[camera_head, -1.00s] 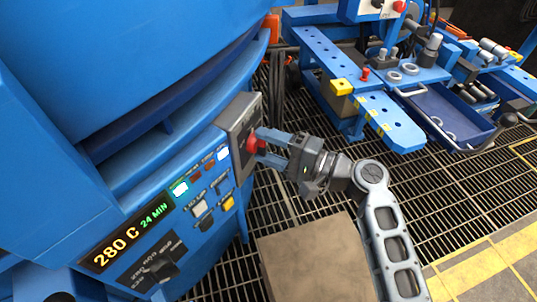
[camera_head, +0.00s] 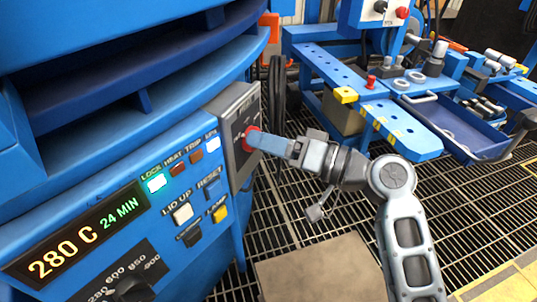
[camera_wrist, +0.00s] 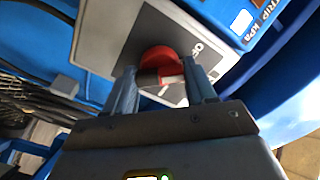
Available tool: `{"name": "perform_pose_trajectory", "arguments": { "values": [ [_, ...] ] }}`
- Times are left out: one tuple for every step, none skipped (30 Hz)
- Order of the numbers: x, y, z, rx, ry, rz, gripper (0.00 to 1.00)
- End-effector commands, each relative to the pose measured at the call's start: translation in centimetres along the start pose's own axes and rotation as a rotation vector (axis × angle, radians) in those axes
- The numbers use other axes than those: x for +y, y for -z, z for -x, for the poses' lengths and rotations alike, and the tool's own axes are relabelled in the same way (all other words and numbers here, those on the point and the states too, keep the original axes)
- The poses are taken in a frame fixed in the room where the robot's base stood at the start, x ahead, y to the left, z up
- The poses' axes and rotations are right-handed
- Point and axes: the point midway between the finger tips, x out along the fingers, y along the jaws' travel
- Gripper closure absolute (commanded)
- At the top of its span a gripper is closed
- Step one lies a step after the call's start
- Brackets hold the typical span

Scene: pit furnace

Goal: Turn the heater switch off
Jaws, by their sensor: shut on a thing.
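The heater switch is a red rotary knob (camera_head: 251,138) on a grey plate (camera_head: 238,122) at the right end of the blue furnace's control panel. My gripper (camera_head: 262,143) reaches it from the right, and a blue finger covers much of the knob. In the wrist view the red knob (camera_wrist: 160,58) sits between the two blue fingers of my gripper (camera_wrist: 162,84), which are closed on its sides. A pale band shows across the knob's front.
The furnace display (camera_head: 78,235) reads 280 C and 24 MIN. A lamp under LOCK (camera_head: 156,183) is lit green; the HEAT lamp (camera_head: 176,168) looks dark red. A blue workbench (camera_head: 345,75) stands behind on the right. Grated floor lies below.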

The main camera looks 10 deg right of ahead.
Motion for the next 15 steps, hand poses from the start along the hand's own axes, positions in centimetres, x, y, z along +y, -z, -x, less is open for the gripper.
{"name": "perform_pose_trajectory", "arguments": {
  "values": [
    [0.37, -0.40, 0.01, -0.002, -0.001, 0.025, 0.75],
    [0.37, -0.39, 0.01, -0.003, -0.002, 0.040, 0.75],
    [0.36, -0.37, 0.00, -0.003, -0.002, 0.059, 0.75],
    [0.34, -0.35, 0.00, -0.003, -0.002, 0.071, 0.75],
    [0.32, -0.34, 0.00, -0.003, -0.001, 0.083, 0.75],
    [0.29, -0.31, 0.00, -0.003, -0.001, 0.098, 0.75],
    [0.26, -0.29, 0.00, -0.003, -0.001, 0.107, 0.75],
    [0.24, -0.27, 0.00, -0.003, -0.001, 0.115, 0.75],
    [0.22, -0.25, 0.00, -0.004, -0.001, 0.124, 0.75],
    [0.20, -0.24, 0.00, -0.004, -0.001, 0.130, 0.75],
    [0.19, -0.23, 0.00, -0.004, -0.001, 0.136, 0.75],
    [0.17, -0.22, 0.00, -0.004, -0.001, 0.142, 0.75],
    [0.16, -0.21, 0.00, -0.004, -0.001, 0.145, 0.75],
    [0.15, -0.20, 0.00, -0.004, -0.001, 0.148, 0.75],
    [0.14, -0.19, 0.00, -0.004, -0.001, 0.150, 0.75]
  ]
}}
